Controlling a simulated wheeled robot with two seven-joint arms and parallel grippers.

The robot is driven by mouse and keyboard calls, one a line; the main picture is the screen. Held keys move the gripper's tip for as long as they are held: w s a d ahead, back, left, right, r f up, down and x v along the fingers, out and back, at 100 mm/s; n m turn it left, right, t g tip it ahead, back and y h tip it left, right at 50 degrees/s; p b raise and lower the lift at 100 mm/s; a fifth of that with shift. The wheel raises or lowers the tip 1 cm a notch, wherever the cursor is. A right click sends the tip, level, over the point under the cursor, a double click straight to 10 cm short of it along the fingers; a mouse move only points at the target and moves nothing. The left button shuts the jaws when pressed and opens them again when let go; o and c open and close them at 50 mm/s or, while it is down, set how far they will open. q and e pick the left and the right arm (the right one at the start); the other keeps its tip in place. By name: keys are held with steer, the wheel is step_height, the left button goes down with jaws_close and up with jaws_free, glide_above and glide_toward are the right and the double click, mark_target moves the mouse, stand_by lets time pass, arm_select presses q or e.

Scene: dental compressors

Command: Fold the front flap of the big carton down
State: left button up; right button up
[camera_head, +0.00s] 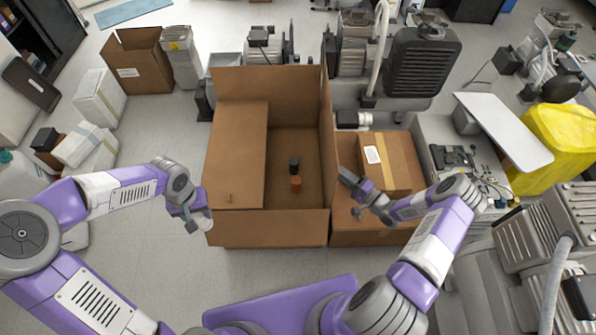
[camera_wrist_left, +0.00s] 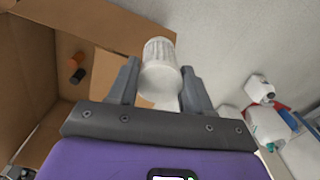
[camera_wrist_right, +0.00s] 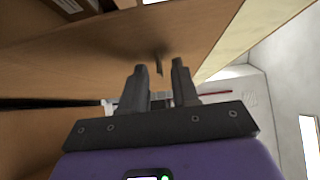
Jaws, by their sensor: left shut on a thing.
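The big carton (camera_head: 315,150) stands open in the middle of the head view. Its left flap (camera_head: 238,150) lies folded inward over the opening; its back flap (camera_head: 265,82) and right flap (camera_head: 327,110) stand up. The front flap (camera_head: 268,228) is on the near side, not over the opening. An orange item (camera_head: 296,184) and a black item (camera_head: 294,164) are inside. My left gripper (camera_head: 205,220), beside the carton's near left corner, is shut on a white ribbed cup (camera_wrist_left: 160,65). My right gripper (camera_head: 347,183) is open and empty, right of the carton.
A closed carton (camera_head: 400,160) sits on another brown box (camera_head: 375,237) at the right. A large machine (camera_head: 422,65) stands behind. White boxes (camera_head: 97,97) and an open carton (camera_head: 140,62) are at the left.

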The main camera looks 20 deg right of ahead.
steer(key=shift+w+a, duration=0.1)
steer(key=shift+w, duration=0.1)
jaws_close()
stand_by(1.4)
